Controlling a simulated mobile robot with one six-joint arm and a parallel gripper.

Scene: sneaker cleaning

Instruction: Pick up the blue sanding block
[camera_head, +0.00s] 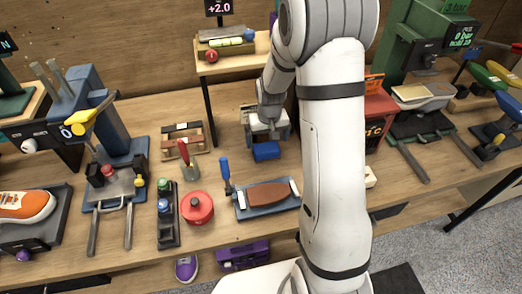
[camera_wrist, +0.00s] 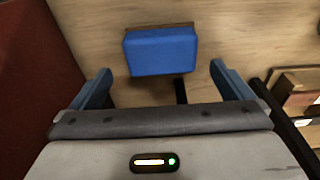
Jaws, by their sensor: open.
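The blue sanding block (camera_head: 266,151) lies on the wooden workbench (camera_head: 230,165), just in front of my gripper (camera_head: 268,136) in the head view. In the wrist view the block (camera_wrist: 160,50) shows its blue top face, with a thin brown edge along its far side. My gripper (camera_wrist: 160,82) is open, with its two blue-grey fingers spread wide to the left and right of the block. The block lies mostly beyond the fingertips, and the fingers do not touch it. My arm hides the bench to the right of the block in the head view.
A blue tray with a brown leather piece (camera_head: 268,194) lies in front of the block. A red round tin (camera_head: 197,208) and a wooden rack (camera_head: 182,140) are to the left. A small raised shelf (camera_head: 232,58) stands behind. A red box (camera_head: 378,118) is to the right.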

